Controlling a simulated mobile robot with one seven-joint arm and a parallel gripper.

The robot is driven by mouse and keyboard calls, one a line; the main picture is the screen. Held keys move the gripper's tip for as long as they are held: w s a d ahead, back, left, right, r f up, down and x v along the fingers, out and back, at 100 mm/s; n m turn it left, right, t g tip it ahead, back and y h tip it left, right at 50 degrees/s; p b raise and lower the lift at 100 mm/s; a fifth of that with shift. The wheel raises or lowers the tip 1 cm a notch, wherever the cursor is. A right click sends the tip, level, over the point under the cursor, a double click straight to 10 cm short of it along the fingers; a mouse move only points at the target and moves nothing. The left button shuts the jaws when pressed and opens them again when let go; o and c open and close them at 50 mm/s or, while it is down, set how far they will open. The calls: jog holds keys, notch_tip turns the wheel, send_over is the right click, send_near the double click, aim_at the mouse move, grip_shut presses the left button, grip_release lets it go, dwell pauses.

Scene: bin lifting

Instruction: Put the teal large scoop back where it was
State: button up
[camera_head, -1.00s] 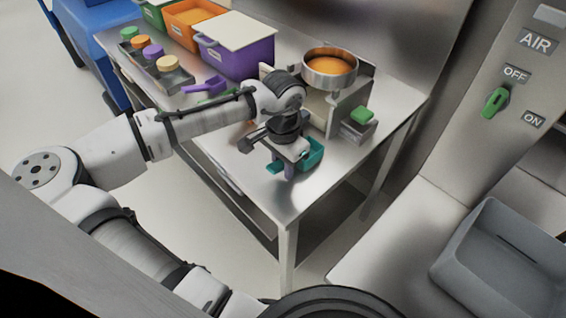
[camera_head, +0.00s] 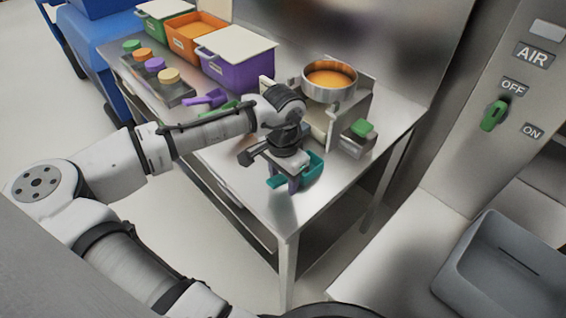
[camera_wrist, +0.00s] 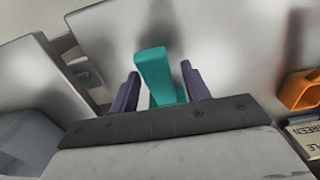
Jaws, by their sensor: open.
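The teal large scoop (camera_head: 314,168) is at the front part of the steel table, partly hidden by my gripper in the head view. Its handle sticks out on the left side of the fingers. My gripper (camera_head: 292,184) points down over it, low at the table top. In the wrist view the teal handle (camera_wrist: 155,72) lies between the two purple fingers of my gripper (camera_wrist: 160,88), with a gap at each side. The fingers are open. I cannot tell whether the scoop rests fully on the table.
A purple scoop (camera_head: 207,98) lies further back on the table (camera_head: 330,190). A pan with orange contents (camera_head: 330,79) stands on a scale-like stand. Purple (camera_head: 237,70), orange and green bins line the back left. A grey bin (camera_head: 505,270) is at right. An orange object (camera_wrist: 302,90) shows at the wrist view's right.

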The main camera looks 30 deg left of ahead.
notch_tip(320, 180, up, 12)
jog(key=b, duration=0.2)
dwell(2.2)
